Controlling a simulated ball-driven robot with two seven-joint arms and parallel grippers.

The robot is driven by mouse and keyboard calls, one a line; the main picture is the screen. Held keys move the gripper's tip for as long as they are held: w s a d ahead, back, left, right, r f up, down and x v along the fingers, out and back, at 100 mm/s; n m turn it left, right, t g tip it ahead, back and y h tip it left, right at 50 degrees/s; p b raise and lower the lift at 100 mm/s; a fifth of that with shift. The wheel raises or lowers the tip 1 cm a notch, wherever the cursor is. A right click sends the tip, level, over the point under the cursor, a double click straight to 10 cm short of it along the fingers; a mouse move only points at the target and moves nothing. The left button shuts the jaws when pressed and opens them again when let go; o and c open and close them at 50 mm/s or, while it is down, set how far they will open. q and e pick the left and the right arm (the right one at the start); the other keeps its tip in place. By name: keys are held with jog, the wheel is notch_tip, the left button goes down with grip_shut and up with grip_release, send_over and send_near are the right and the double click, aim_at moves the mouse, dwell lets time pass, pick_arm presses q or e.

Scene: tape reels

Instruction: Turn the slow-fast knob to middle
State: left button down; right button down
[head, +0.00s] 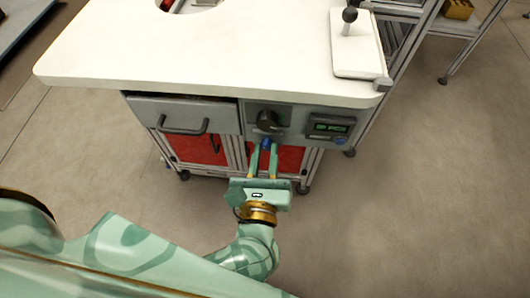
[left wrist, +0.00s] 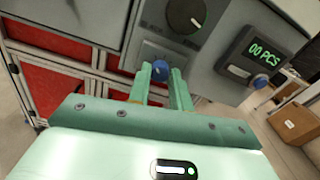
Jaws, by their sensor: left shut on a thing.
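A small blue knob (left wrist: 160,70) sits on the front panel of the cart, below a larger black round knob (left wrist: 186,14) with a white pointer mark. My left gripper (left wrist: 159,76) is shut on the blue knob, with its two green fingers on either side. In the head view the left gripper (head: 264,152) reaches up to the panel, and the blue knob (head: 266,144) shows between its fingertips. The black knob (head: 267,121) is just above them. The knob labels are too small to read, and the blue knob's pointer direction is not visible. My right gripper is not in view.
A display box (head: 331,127) with green digits sits right of the knobs. A drawer (head: 185,115) with a dark handle is on the left. The white worktop (head: 220,55) overhangs the panel, with red doors (head: 195,148) below. Open floor lies on both sides.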

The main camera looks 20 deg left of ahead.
pick_arm(q)
jog(key=m+p, duration=0.4)
jog(key=shift+r, duration=0.3)
jog(key=m+p, duration=0.2)
jog(key=m, duration=0.1)
jog(key=shift+f+p, duration=0.15)
jog(key=shift+p, duration=0.2)
jog(key=shift+f+m+p, duration=0.1)
jog(key=shift+m+p, duration=0.25)
jog(key=shift+m, duration=0.35)
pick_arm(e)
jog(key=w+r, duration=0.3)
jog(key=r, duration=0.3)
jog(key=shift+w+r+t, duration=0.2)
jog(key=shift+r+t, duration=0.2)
pick_arm(q)
jog(key=c, duration=1.3)
grip_release()
